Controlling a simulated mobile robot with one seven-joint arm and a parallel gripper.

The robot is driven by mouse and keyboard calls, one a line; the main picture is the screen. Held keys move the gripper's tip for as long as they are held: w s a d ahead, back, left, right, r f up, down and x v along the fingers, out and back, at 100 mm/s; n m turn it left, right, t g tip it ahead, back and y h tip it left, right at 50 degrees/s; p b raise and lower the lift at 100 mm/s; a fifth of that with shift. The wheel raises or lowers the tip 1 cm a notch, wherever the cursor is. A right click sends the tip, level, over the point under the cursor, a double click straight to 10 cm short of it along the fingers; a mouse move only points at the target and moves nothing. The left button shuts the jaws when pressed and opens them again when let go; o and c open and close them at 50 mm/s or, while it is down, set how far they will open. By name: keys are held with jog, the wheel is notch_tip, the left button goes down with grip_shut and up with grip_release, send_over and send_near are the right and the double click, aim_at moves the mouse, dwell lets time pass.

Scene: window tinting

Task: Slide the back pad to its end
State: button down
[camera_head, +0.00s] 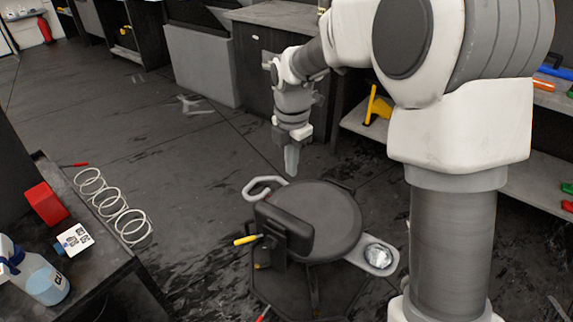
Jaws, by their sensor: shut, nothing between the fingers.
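A stool with a round dark grey seat (330,212) stands on the floor in front of me. Its back pad (283,230), a dark rounded block, stands at the left front side of the seat. A pale loop handle (262,186) sticks out at the seat's far left. My gripper (291,170) points down, with its fingers together and empty. In the picture it shows just above the far edge of the seat, near the loop handle and apart from the back pad. How high it is above the floor is hard to tell. The pad's rail is not clearly visible.
A tray (388,268) with a shiny item juts from the stool's right. A yellow-handled tool (247,240) sits beside the pad. A bench at left holds a red box (45,203), rings (132,226) and a spray bottle (45,284). Open floor lies between bench and stool.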

aim_at(286, 214)
jog(key=f+b, duration=0.1)
jog(key=f, duration=0.5)
jog(key=w+f+n+b, duration=0.1)
jog(key=f+b, duration=0.1)
jog(key=f, duration=0.3)
jog(key=w+a+f+n+b, duration=0.1)
jog(key=f+b, duration=0.1)
jog(key=f, duration=0.4)
jog(key=shift+a+f, duration=0.1)
jog(key=shift+f, duration=0.2)
